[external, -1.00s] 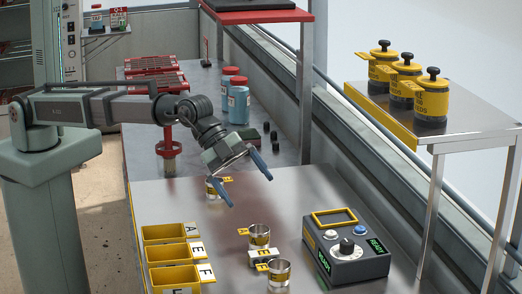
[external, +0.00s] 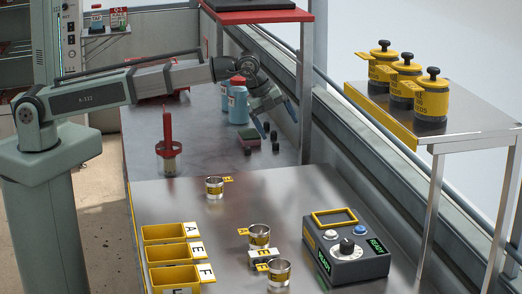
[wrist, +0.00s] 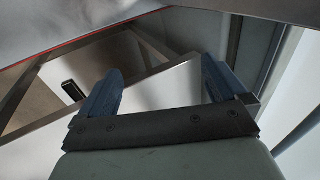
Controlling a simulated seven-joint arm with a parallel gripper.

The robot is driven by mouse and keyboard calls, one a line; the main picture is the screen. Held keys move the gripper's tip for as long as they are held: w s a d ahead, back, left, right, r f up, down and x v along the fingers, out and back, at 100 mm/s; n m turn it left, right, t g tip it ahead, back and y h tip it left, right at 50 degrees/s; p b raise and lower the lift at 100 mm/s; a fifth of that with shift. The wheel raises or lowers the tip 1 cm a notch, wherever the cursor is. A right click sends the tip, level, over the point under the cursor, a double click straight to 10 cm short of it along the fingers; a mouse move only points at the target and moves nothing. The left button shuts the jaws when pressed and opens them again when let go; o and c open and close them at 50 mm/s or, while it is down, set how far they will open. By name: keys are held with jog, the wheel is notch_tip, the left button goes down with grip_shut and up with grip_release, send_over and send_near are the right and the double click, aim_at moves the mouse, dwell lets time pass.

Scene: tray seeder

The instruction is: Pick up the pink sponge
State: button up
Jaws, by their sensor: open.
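The pink sponge (external: 247,141) appears as a small pinkish and dark green block on the far part of the metal bench, left of some small dark knobs. My gripper (external: 275,118) is open and empty, raised above and to the right of the sponge, apart from it. In the wrist view my gripper's two blue fingers (wrist: 160,88) are spread wide with nothing between them. I cannot make out the sponge in the wrist view.
Blue bottles with red caps (external: 238,103) stand close to my gripper. A red-handled tool (external: 168,145) stands left of the sponge. Small cups (external: 215,188), yellow bins (external: 165,234) and a control box (external: 346,252) are nearer. A window rail runs along the right.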

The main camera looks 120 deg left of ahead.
jog(key=s+a+g+h, duration=0.1)
jog(key=s+a+g, duration=0.1)
jog(key=s+a, duration=0.95)
jog(key=g+h, duration=0.2)
send_near(249, 133)
notch_tip(249, 133, down, 9)
jog(key=shift+s+a+f, duration=0.1)
jog(key=shift+a, duration=0.05)
jog(key=c, duration=1.1)
